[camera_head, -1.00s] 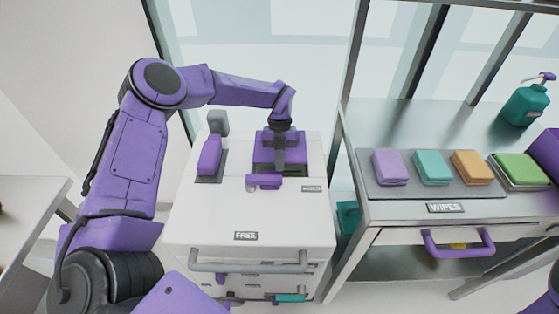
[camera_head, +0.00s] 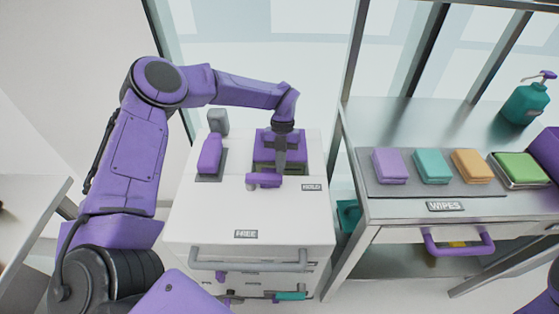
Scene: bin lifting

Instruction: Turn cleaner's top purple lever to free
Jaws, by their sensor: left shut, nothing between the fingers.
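The cleaner (camera_head: 210,215) is a white cabinet with a flat top, a FREE label (camera_head: 246,234) near its front edge and a HOLD label (camera_head: 312,187) at its right. The purple lever (camera_head: 263,180) lies crosswise on the top, nearer HOLD than FREE, with a small grey end at its left. My left gripper (camera_head: 281,172) reaches down from above, shut and empty, just behind the lever's right part. I cannot tell whether it touches the lever. The gripper partly hides a purple block with a dark opening behind it. My right gripper is out of view.
A second purple handle (camera_head: 210,153) stands at the top's back left. A grey bar handle (camera_head: 248,261) crosses the cleaner's front. To the right, a metal table (camera_head: 400,120) holds a tray of coloured wipes, a green pad and a teal pump bottle (camera_head: 526,102).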

